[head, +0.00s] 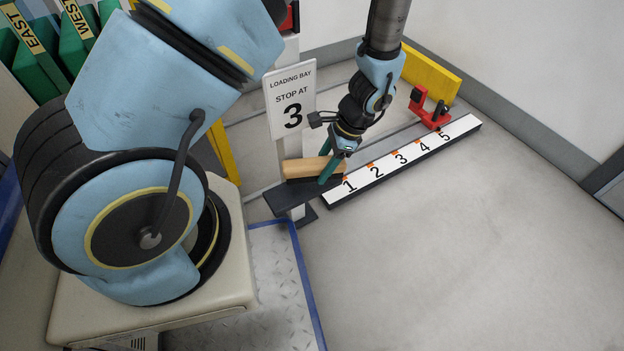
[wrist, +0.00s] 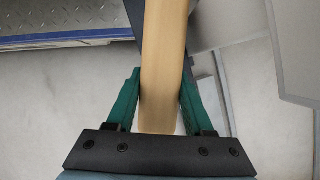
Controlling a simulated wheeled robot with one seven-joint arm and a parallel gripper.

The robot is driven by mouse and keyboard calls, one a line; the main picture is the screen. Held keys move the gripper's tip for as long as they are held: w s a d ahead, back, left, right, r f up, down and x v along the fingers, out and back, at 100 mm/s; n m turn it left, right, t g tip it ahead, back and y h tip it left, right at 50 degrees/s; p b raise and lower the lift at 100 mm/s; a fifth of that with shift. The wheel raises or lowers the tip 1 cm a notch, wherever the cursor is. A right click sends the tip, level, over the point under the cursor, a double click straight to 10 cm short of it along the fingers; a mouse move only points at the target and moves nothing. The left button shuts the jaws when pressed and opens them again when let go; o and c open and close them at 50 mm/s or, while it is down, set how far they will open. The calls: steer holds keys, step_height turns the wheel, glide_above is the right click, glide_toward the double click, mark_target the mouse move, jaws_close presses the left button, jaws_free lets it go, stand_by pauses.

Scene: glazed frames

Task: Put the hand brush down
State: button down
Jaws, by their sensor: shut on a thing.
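The hand brush (head: 305,168) has a light wooden back and dark bristles underneath. In the head view it is at the dark shelf plate (head: 283,199) below the sign; I cannot tell whether its bristles touch the plate. My gripper (head: 329,171) has its green fingers on either side of the brush near its right end. In the wrist view the brush's wooden back (wrist: 164,65) runs between the two green fingers of my gripper (wrist: 160,95), which is shut on it. The bristles are hidden in the wrist view.
A yellow board (head: 432,74) stands behind. The floor at right is clear.

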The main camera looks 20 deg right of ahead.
mark_target(312, 178)
steer(key=a, duration=0.2)
steer(key=shift+w+a+f, duration=0.1)
steer(key=shift+w+a, duration=0.05)
steer(key=shift+a, duration=0.15)
steer(key=shift+f+b, duration=1.1)
steer(key=shift+f, duration=0.55)
steer(key=shift+f, duration=0.2)
steer(key=shift+c, duration=1.4)
jaws_free()
steer(key=shift+r, duration=0.1)
steer(key=p+v, duration=0.5)
steer(key=v, duration=0.7)
steer(key=shift+r, duration=0.15)
